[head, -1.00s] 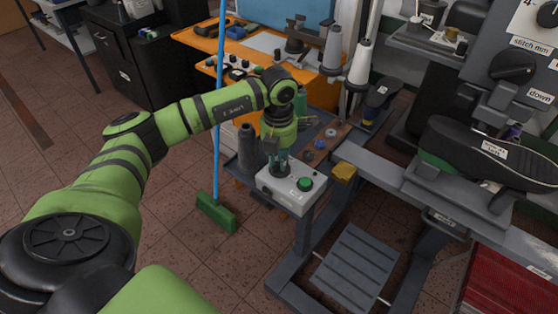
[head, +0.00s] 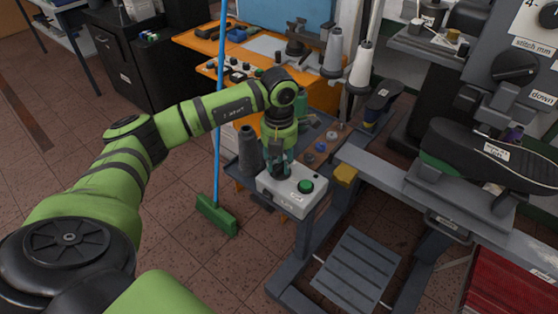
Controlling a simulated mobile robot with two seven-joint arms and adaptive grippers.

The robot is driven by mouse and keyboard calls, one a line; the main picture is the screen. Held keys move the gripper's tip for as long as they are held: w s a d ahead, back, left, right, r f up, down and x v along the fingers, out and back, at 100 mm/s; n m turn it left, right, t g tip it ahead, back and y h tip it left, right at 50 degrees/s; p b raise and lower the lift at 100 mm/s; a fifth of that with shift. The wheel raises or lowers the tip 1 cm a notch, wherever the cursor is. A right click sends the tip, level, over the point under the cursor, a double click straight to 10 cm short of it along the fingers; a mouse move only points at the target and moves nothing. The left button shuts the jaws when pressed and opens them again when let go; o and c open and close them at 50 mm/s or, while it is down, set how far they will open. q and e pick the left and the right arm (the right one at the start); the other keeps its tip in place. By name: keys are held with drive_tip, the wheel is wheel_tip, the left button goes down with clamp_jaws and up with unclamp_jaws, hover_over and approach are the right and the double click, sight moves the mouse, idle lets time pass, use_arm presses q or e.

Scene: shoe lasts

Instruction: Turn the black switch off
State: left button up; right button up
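A light grey control box (head: 283,198) sits on the machine frame in the middle of the head view. It has a green round button (head: 306,186) and small labels. My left gripper (head: 278,168) points down onto the far left part of the box top, beside the green button. Its fingers look dark and small, and whether they are open or shut is unclear. The gripper covers that part of the box, so I cannot clearly make out a black switch there. My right gripper is not in view.
A dark cone (head: 248,150) stands just left of my gripper. A green broom (head: 216,215) with a blue handle stands further left. A yellow block (head: 345,174) is right of the box. A black shoe (head: 480,150) sits on the machine at right.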

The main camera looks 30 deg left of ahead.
use_arm(q)
drive_tip(key=shift+r, duration=0.1)
wheel_tip(320, 180, up, 12)
idle(0.6)
idle(0.5)
